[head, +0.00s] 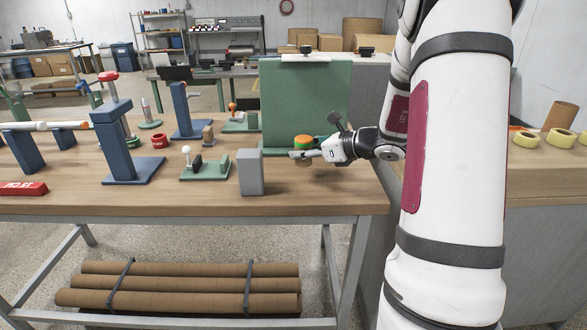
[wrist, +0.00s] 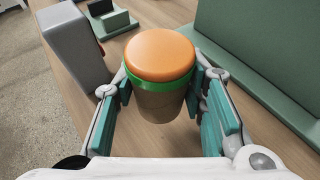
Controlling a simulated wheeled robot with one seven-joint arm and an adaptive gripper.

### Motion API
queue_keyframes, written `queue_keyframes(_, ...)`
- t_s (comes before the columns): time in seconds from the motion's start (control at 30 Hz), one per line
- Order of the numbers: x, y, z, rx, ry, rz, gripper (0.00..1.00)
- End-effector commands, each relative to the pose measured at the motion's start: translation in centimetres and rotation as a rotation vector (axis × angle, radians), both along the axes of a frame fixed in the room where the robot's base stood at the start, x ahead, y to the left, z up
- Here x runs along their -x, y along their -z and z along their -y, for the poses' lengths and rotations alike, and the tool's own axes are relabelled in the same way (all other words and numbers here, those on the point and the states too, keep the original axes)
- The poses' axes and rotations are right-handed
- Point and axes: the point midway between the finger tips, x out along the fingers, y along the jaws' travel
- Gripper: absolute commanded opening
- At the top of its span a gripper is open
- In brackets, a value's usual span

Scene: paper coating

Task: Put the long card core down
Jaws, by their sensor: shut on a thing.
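The card core (head: 303,142) is upright in the head view, near the right end of the wooden bench. It has an orange top, a green band and a brown card body. In the wrist view the core (wrist: 160,85) stands between the teal finger pads of my gripper (wrist: 162,103), which is shut on its sides below the band. In the head view my gripper (head: 306,155) reaches in from the right. The core's lower end is mostly hidden, so I cannot tell whether it touches the bench top.
A grey block (head: 251,172) stands left of the core; it also shows in the wrist view (wrist: 75,45). A green upright panel (head: 305,100) is close behind. A small green fixture (head: 205,170) and blue stands (head: 125,150) are farther left. Bare bench (head: 310,190) lies in front.

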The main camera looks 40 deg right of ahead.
Motion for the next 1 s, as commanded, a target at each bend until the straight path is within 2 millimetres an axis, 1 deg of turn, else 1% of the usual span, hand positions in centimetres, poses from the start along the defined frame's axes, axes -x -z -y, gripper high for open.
queue_keyframes(0.03,0.0,1.0,0.0,-0.003,0.001,-0.001,0.07)
queue_keyframes(0.1,0.0,1.7,0.0,-0.001,0.0,0.001,0.07)
queue_keyframes(0.27,0.0,2.6,0.0,0.001,0.0,0.001,0.07)
queue_keyframes(0.5,0.0,5.7,0.0,-0.002,0.0,-0.001,0.07)
queue_keyframes(0.77,0.0,5.9,0.0,0.001,0.001,0.002,0.07)
queue_keyframes(0.9,0.0,6.2,0.0,0.001,0.001,0.002,0.07)
queue_keyframes(0.93,0.0,6.2,0.0,0.001,0.001,0.001,0.45)
queue_keyframes(1.0,0.0,6.1,0.0,0.001,0.001,0.001,0.58)
